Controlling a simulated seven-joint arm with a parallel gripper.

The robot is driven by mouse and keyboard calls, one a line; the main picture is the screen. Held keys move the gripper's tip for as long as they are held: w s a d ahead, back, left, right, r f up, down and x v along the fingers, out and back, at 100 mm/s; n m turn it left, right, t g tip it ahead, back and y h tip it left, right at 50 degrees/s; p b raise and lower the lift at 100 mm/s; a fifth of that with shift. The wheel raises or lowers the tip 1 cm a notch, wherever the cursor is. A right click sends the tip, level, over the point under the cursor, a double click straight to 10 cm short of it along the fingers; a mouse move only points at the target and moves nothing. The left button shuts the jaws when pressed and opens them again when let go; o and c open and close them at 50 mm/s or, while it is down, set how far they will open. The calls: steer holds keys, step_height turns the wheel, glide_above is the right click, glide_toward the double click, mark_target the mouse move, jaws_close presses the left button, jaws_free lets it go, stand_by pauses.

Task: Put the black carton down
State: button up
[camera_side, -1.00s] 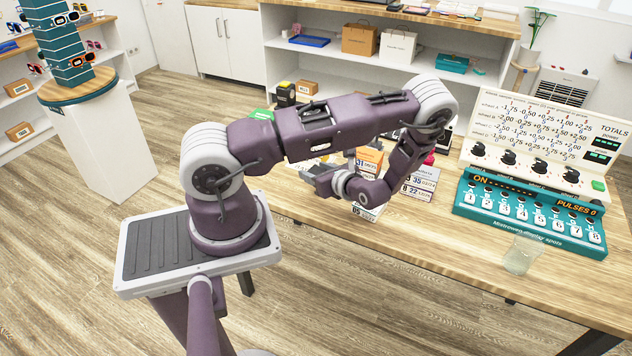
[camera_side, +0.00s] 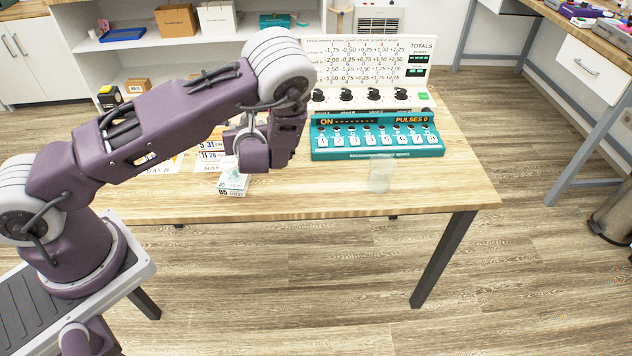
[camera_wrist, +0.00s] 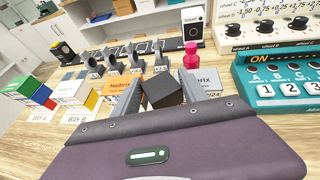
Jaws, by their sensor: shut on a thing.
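The black carton (camera_wrist: 162,94) shows in the wrist view, between the two grey fingers of my gripper (camera_wrist: 166,80), which is shut on it. The carton looks tilted in that view. I cannot tell whether its underside touches the table. The wooden table (camera_side: 290,196) lies under my gripper.
Coloured cartons (camera_wrist: 40,92) stand at left by bay labels, with an orange carton (camera_wrist: 120,92) nearer my gripper. A pink object (camera_wrist: 191,56) stands beyond. A teal console (camera_side: 375,141) and a clear glass (camera_side: 381,175) are to the right.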

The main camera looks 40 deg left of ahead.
mark_target(318, 182)
steer(key=w+d+m+t+h, duration=0.3)
steer(key=w+d, duration=0.1)
steer(key=d, duration=0.4)
steer(key=w+d+m+t+h, duration=0.2)
steer(key=w+d+m+h, duration=0.15)
steer(key=d, duration=0.45)
steer(key=shift+y, duration=0.35)
step_height(318, 182, down, 10)
steer(key=shift+w+d+f, duration=0.15)
steer(key=shift+f, duration=0.2)
steer(key=shift+f, duration=0.1)
steer(key=o, duration=1.3)
steer(key=shift+o, duration=0.2)
